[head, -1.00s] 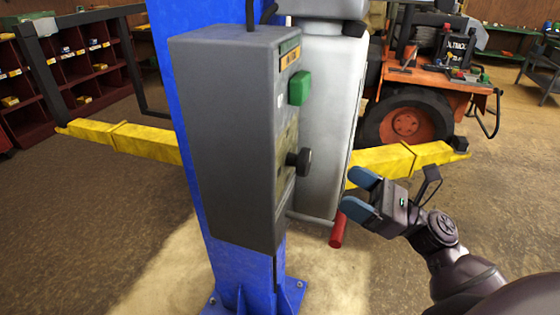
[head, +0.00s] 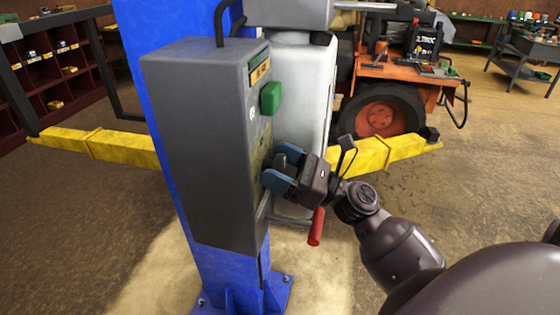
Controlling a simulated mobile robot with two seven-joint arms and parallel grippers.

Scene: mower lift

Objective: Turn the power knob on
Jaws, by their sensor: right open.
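The grey control box (head: 205,150) is fixed to the blue post and shows in the middle left of the head view. A green button (head: 270,98) sits high on its narrow front face. My right gripper (head: 279,169) is at the lower part of that face, with its two blue fingertips apart and pointing at the box. The black power knob is largely or wholly hidden behind the fingers. I cannot tell whether the fingers touch it. My left gripper is not in view.
A red handle (head: 316,228) on a metal lever sticks out just below my right gripper. Yellow lift arms (head: 375,155) extend on both sides of the blue post (head: 222,270). An orange mower (head: 380,116) stands behind at the right. Open floor lies at the right.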

